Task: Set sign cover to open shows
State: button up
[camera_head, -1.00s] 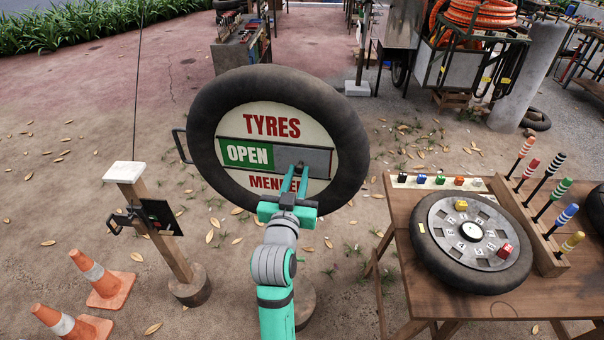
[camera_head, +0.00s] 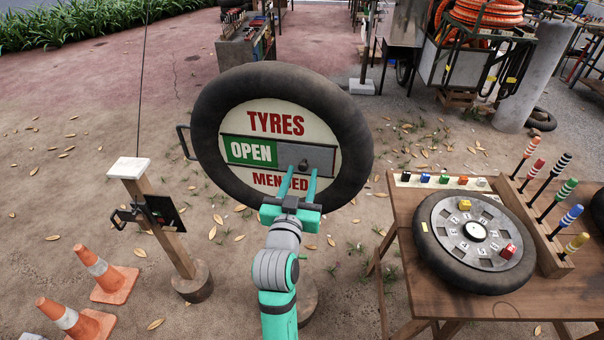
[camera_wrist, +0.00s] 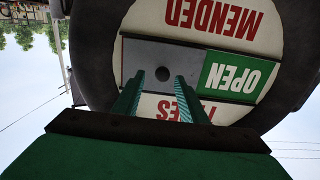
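The tyre sign (camera_head: 209,160) is a round cream board framed by a black tyre. Its grey sliding cover (camera_head: 322,158) sits at the right of the slot, and the green OPEN panel (camera_head: 250,152) shows fully at the left.
A wooden table (camera_head: 400,215) at the right bears a wheel dial (camera_head: 476,231) and a rack of striped pegs (camera_head: 545,245). A post with a white top (camera_head: 129,168) and orange cones (camera_head: 115,281) stand at the left.

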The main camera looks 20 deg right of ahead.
jog(key=v, duration=0.9)
jog(key=s+a+f+n+t+y, duration=0.1)
jog(key=s+a+f+n+y, duration=0.4)
jog(key=f, duration=0.4)
jog(key=s+a+f+n+t+y, duration=0.1)
jog(key=s+a+f+n+y, duration=0.2)
jog(key=s+a+f, duration=0.5)
jog(key=s+a+f+y, duration=0.1)
jog(key=s+a+f, duration=0.1)
jog(key=s, duration=0.8)
jog(key=s+a+f+g+y, duration=0.1)
jog(key=s+a, duration=0.3)
jog(key=s, duration=0.5)
jog(key=shift+s+a+f+m+y, duration=0.2)
jog(key=shift+s+f+m+y, duration=0.15)
jog(key=shift+f, duration=0.35)
